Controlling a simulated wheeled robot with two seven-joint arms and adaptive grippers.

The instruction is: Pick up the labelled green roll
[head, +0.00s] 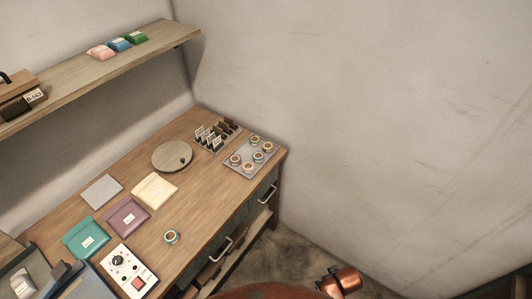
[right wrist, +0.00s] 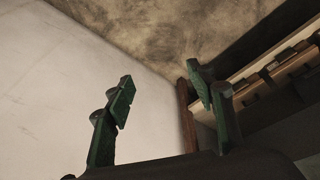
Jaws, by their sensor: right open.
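A small roll with a green-teal rim and a reddish-brown centre (head: 171,237) lies alone near the front edge of the workbench. A green-topped roll (head: 255,140) sits at the back of a grey tray (head: 238,166) at the bench's far right end. I cannot make out a label on either roll. My right gripper (right wrist: 160,76) is open and empty, its green finger pads wide apart. It is away from the rolls, facing wall and floor. My left gripper is in neither view.
Several other rolls share the tray. A round wooden disc (head: 172,155), a card rack (head: 214,136), cream (head: 154,190), purple (head: 126,216) and teal (head: 86,238) pouches and a white control box (head: 128,270) are on the bench. A shelf (head: 90,72) overhangs its back.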

